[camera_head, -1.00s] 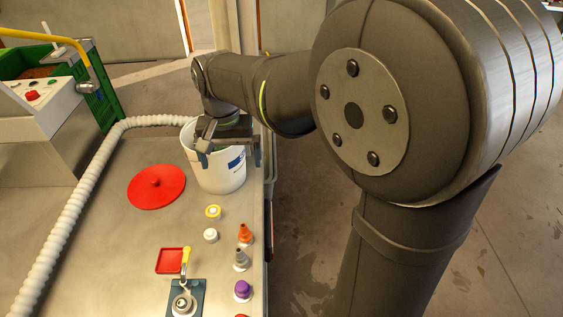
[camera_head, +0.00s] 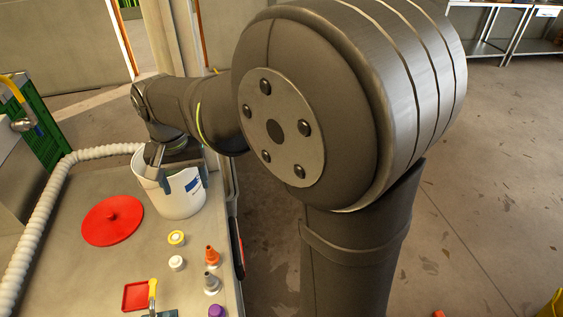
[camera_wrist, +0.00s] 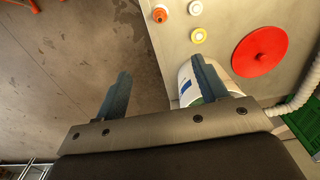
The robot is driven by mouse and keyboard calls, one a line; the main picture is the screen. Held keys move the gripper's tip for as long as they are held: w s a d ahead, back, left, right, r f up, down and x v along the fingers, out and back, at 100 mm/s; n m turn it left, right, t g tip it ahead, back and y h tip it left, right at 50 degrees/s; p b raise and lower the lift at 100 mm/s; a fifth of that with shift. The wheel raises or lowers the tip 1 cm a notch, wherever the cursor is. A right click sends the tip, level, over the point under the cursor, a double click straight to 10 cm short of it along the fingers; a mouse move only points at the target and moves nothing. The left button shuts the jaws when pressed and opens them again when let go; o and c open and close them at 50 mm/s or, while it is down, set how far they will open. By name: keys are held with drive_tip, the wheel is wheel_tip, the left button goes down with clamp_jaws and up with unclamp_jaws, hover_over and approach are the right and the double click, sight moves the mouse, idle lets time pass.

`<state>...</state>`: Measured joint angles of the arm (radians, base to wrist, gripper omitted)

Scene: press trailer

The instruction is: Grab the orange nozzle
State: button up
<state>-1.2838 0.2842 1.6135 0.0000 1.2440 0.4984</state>
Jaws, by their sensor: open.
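The orange nozzle (camera_head: 212,255) stands upright on the metal table, near its right edge, in the head view. In the wrist view the orange nozzle (camera_wrist: 160,13) is at the top, beyond my fingers. My gripper (camera_head: 170,175) is open over the white bucket at the back of the table, well behind the nozzle. In the wrist view my gripper (camera_wrist: 160,85) has its two dark blue fingers wide apart, with nothing held between them. One finger is over the bucket and the other is over the floor.
The white bucket (camera_head: 182,203) stands under my gripper. A red lid (camera_head: 112,222), a yellow-ringed cap (camera_head: 176,238), a white cap (camera_head: 176,263), a grey nozzle (camera_head: 211,283), a purple piece (camera_head: 216,311) and a red tray (camera_head: 136,296) lie nearby. A white hose (camera_head: 45,200) runs along the left.

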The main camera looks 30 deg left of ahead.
drive_tip(key=n, duration=1.3)
hover_over(211, 254)
wheel_tip(211, 254, down, 15)
drive_tip(key=f, duration=1.1)
drive_tip(key=a+f, duration=0.1)
drive_tip(key=f, duration=0.5)
drive_tip(key=shift+w+f, duration=0.25)
drive_tip(key=shift+w, duration=0.05)
drive_tip(key=c, duration=1.1)
